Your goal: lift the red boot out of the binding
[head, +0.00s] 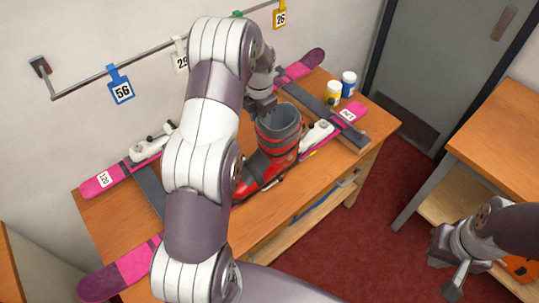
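The red boot (281,147), with dark bands and a grey open top, stands upright on the near pink ski (125,268). Its toe points to the lower left, and my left arm covers part of the front. The white heel piece of the binding (316,136) is right behind the boot's heel; the toe piece is hidden. My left gripper (260,106) is at the boot's upper left rim, partly covered by its own arm; I cannot tell whether it touches. My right gripper (449,262) is open and empty at the lower right, over the floor, away from the boot.
A second pink ski (108,182) with a white binding lies at the back of the wooden bench (378,125). Yellow (332,94) and blue (348,84) jars stand at the back right. A rail with number tags (121,90) is on the wall. Another table (500,140) stands right.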

